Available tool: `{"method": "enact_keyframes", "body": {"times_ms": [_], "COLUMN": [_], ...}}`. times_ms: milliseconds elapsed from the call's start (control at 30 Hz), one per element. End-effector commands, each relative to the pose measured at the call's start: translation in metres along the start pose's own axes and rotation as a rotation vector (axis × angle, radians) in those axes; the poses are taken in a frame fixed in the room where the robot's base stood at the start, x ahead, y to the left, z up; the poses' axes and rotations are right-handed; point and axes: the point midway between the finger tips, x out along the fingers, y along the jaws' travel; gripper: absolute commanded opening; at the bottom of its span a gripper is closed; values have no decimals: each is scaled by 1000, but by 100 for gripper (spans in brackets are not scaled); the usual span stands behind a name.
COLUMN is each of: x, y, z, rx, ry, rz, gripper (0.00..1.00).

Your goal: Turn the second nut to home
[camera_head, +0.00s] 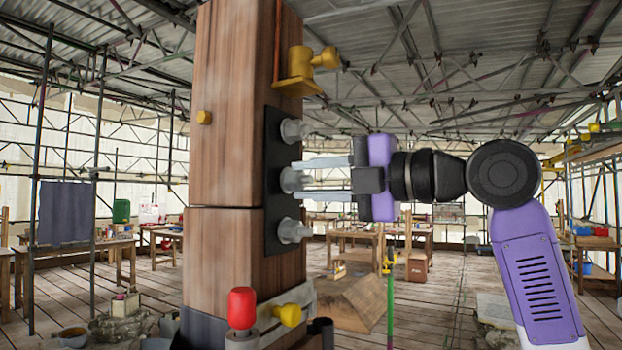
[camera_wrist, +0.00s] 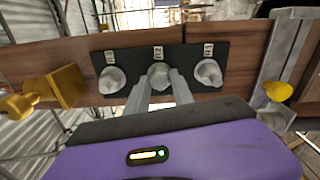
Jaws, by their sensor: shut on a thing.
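A black plate (camera_head: 272,232) is fixed to the side of a wooden post (camera_head: 228,130) and carries three grey nuts in a vertical row. The top nut (camera_head: 295,131) and the bottom nut (camera_head: 293,231) are free. The middle nut (camera_head: 290,180) is between the fingers of my gripper (camera_head: 305,180), which is shut on it from the right. In the wrist view the middle nut (camera_wrist: 158,75) sits between my fingertips (camera_wrist: 159,84), with a small label above it. The nuts on either side, left (camera_wrist: 111,79) and right (camera_wrist: 208,72), also have labels, too small to read surely.
A yellow bracket (camera_head: 302,72) juts from the post above the plate. Below the plate are a yellow knob (camera_head: 288,315) and a red-topped handle (camera_head: 241,308). Workbenches and scaffolding stand farther back. The space right of the post is open around my arm.

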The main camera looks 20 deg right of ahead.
Motion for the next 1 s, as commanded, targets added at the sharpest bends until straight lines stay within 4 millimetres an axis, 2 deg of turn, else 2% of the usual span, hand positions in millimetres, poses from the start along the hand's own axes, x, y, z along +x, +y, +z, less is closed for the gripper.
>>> {"method": "enact_keyframes", "body": {"times_ms": [1000], "x": [0], "y": [-1], "z": [1], "rx": [966], "ry": [-2], "rz": [-3], "gripper": [0]}}
